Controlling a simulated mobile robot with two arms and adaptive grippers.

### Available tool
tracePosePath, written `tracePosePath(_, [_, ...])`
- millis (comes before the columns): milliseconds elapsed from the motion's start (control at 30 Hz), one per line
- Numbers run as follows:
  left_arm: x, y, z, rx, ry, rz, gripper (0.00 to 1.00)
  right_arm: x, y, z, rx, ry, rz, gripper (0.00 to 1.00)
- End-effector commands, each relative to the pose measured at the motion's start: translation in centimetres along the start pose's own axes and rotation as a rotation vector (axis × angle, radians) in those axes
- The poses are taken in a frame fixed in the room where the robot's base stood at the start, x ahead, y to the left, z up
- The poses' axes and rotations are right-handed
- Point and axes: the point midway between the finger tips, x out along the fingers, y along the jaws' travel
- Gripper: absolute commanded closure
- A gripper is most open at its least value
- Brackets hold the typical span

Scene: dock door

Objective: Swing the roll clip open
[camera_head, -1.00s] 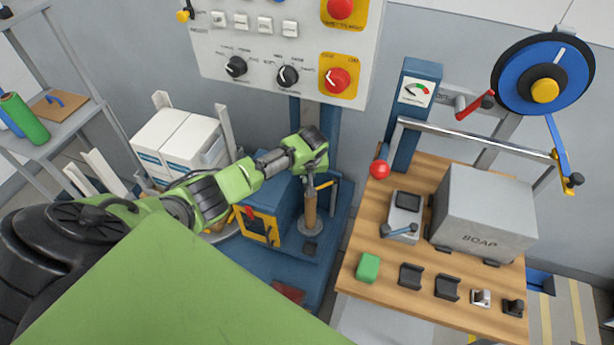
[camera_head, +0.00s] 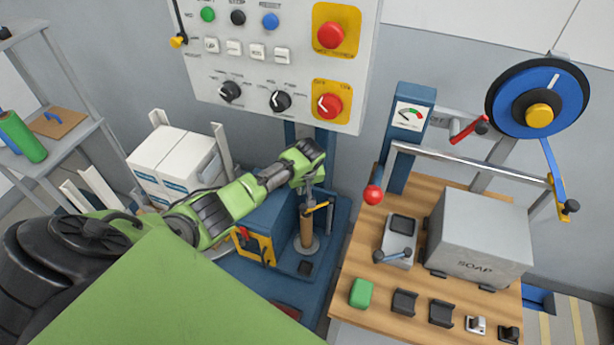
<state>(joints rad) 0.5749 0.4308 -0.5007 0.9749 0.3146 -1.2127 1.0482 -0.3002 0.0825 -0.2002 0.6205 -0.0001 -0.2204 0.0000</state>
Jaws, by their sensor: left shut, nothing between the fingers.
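An upright brown roll (camera_head: 307,234) stands on the blue machine base below the control panel. A small yellow arm (camera_head: 318,208), which looks like the roll clip, sits at the roll's upper end and points to the right. My left gripper (camera_head: 310,193) reaches in from the left, fingers pointing down, shut and empty. Its fingertips are right by the roll's top and the yellow arm; I cannot tell whether they touch. The gripper body hides part of the post behind. My right gripper is not in view.
A blue box with a yellow-framed front (camera_head: 253,246) stands just left of the roll. The control panel (camera_head: 275,60) hangs above. To the right, a wooden bench (camera_head: 385,312) carries a grey SOAP box (camera_head: 480,240), a red-ball lever (camera_head: 373,194) and a small green block (camera_head: 361,293).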

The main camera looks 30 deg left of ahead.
Motion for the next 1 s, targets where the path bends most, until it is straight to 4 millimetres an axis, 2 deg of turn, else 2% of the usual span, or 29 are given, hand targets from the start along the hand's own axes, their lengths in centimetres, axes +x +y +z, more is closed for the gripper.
tracePosePath(100, [-1.8,0.0,0.1,0.004,0.001,0.002,1.0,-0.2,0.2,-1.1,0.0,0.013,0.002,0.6])
tracePosePath(233, [-3.8,0.1,0.1,0.003,0.001,0.004,1.0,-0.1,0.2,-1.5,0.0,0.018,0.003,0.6])
tracePosePath(500, [-7.7,0.0,0.1,0.002,0.0,0.002,1.0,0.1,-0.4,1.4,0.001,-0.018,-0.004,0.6])
tracePosePath(700, [-9.0,0.0,0.2,0.002,0.0,0.001,1.0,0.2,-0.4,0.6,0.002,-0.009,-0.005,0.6])
tracePosePath(833, [-9.2,-0.1,0.2,0.002,-0.001,-0.001,1.0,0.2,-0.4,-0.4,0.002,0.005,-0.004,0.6])
tracePosePath(1000, [-9.1,-0.1,0.2,0.002,-0.001,0.0,1.0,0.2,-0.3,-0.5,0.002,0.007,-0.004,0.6])
